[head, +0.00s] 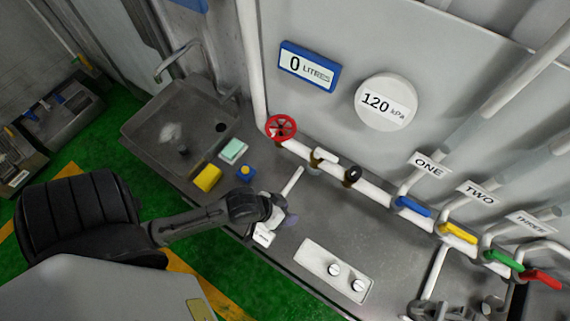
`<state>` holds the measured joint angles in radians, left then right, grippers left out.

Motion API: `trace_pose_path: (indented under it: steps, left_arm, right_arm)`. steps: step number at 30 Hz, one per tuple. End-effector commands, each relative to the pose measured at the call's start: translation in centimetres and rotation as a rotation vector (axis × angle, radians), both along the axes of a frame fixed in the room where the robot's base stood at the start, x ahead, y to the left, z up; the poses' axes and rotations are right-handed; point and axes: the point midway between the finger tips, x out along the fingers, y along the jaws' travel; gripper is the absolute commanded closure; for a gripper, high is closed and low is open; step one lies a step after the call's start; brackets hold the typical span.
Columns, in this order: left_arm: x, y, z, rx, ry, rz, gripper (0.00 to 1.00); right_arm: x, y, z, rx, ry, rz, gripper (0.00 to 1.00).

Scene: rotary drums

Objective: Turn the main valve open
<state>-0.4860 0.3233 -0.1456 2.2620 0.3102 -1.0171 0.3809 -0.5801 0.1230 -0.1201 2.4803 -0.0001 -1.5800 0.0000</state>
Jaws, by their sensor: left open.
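A red handwheel valve (281,127) sits on the white pipe at the wall, at the left end of a row of valves. It is the only wheel-shaped valve in the row, and no label marks it as the main valve. My left gripper (279,212) is over the metal counter, below the red wheel in the picture and clearly apart from it. It is open and I see nothing held in it. Part of its jaws is hard to make out against the counter.
Along the pipe are a white-handled valve (324,156), a black knob (353,175) and blue (413,206), yellow (458,233), green (504,260) and red (543,279) levers. The gauge reads 120 kPa (386,102); the display reads 0 litres (308,66). A yellow sponge (207,178) lies near the sink (140,122).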

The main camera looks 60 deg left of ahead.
Motion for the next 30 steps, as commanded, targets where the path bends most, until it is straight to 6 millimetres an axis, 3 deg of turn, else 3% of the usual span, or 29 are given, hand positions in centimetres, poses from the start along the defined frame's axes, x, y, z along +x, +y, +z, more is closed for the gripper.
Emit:
trace_pose_path:
  steps: [30]
  left_arm:
    - [-0.90,-0.27,0.09,0.105,0.038,-0.104,0.55]
  right_arm:
    - [-0.02,-0.07,0.29,-0.003,0.001,0.001,0.57]
